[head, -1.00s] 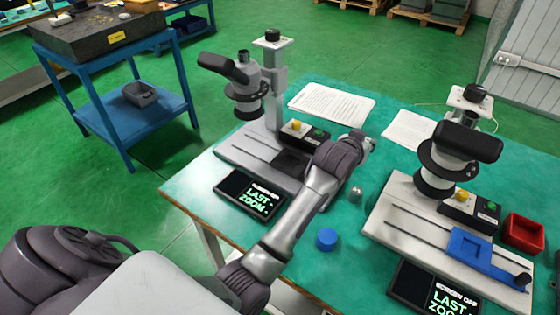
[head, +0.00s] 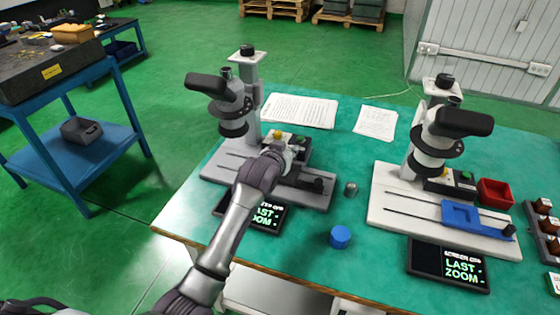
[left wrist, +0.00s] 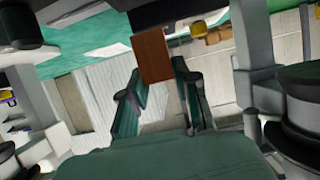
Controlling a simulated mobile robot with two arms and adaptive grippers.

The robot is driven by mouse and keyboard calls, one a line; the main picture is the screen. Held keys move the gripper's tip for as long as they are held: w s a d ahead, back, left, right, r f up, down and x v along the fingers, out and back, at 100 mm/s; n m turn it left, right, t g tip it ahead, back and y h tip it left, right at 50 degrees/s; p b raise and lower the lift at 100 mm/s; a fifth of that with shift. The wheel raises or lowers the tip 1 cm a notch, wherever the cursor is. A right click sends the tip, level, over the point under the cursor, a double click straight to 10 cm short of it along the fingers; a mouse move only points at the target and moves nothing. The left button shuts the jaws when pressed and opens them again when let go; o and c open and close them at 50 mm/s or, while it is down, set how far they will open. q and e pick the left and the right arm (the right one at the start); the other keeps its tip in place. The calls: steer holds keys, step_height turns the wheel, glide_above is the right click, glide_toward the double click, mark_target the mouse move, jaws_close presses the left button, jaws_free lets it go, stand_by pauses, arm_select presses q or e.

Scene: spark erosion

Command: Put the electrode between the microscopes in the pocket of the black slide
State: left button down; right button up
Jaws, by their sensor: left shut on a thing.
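My left gripper (head: 285,152) is over the base of the left microscope (head: 232,105), partly hidden by its own wrist. In the left wrist view, its two fingers (left wrist: 162,98) are shut on a brown, copper-coloured block, the electrode (left wrist: 152,55). The electrode is hidden in the head view. The black slide (head: 312,182) is on the left microscope's base; my arm covers part of it, and its pocket cannot be made out. The right microscope (head: 438,140) carries a blue slide (head: 461,214). My right gripper is not in view.
A small grey domed piece (head: 351,188) and a blue cylinder (head: 340,236) stand on the green table between the microscopes. Dark screens lie in front of both bases. A red bin (head: 495,193) stands at the right. Papers (head: 300,111) lie behind.

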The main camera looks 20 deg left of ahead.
arm_select(q)
steer(key=shift+s+a+f, duration=0.1)
steer(key=shift+a+f, duration=0.3)
steer(key=shift+a, duration=0.35)
steer(key=shift+f, duration=0.35)
step_height(320, 180, down, 3)
steer(key=shift+f, duration=0.15)
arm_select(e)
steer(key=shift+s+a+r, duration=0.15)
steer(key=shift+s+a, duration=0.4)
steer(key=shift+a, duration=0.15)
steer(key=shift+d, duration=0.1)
arm_select(q)
steer(key=shift+f, duration=0.1)
steer(key=shift+f, duration=0.1)
steer(key=c, duration=0.8)
jaws_free()
steer(key=shift+f, duration=0.1)
steer(key=shift+c, duration=0.2)
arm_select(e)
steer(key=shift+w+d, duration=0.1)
